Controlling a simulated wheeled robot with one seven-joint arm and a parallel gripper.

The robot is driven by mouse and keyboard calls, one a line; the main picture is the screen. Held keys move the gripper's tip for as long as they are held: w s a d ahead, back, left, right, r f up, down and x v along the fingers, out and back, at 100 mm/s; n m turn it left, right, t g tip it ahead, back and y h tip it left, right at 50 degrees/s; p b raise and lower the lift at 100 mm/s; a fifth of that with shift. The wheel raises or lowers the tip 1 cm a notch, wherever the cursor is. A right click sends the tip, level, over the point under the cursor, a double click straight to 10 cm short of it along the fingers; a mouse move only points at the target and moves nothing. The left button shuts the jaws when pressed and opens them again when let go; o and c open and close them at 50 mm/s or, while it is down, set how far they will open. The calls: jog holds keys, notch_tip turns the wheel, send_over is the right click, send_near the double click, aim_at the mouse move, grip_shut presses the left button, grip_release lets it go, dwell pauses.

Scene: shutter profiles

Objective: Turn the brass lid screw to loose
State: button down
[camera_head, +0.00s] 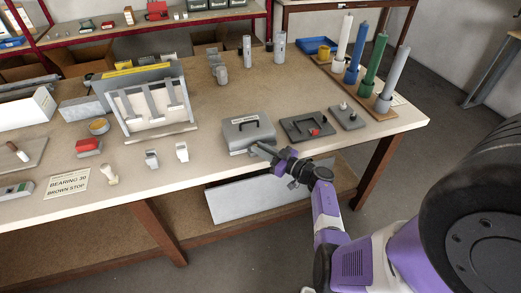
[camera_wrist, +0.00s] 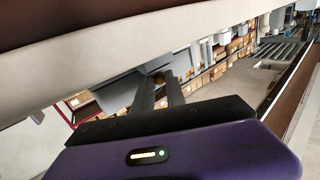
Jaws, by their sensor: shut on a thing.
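A grey metal box (camera_head: 240,142) with a black handle and a white label on its lid stands near the front edge of the bench. My gripper (camera_head: 258,149) reaches in from the right, and its fingertips are at the box's front right side. The screw is hidden by the fingers in the head view. I cannot tell how far it is turned.
A dark plate with a red knob (camera_head: 314,132) and a smaller grey plate (camera_head: 347,118) lie right of the box. Coloured cylinders on a wooden board (camera_head: 377,112) stand at the back right. The bench between is clear.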

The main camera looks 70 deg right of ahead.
jog(key=c, duration=1.4)
grip_release()
jog(key=shift+o, duration=0.2)
jog(key=shift+a+m+g+h+p, duration=0.25)
jog(key=shift+m+g+h+p, duration=0.2)
jog(key=shift+m+h, duration=0.55)
jog(key=h, duration=0.1)
jog(key=m+g+h, duration=0.1)
jog(key=shift+w+a+f+h, duration=0.1)
jog(key=shift+a+h, duration=0.05)
jog(key=shift+h, duration=0.15)
jog(key=h+b, duration=0.1)
jog(key=m+g+b, duration=0.1)
jog(key=b, duration=0.1)
jog(key=shift+w+a+f+m+h, duration=0.1)
jog(key=shift+f+m+h, duration=0.2)
jog(key=shift+h, duration=0.1)
jog(key=m+g+h+b, duration=0.1)
jog(key=b, duration=0.2)
jog(key=shift+r+b, duration=0.1)
jog(key=shift+b, duration=0.25)
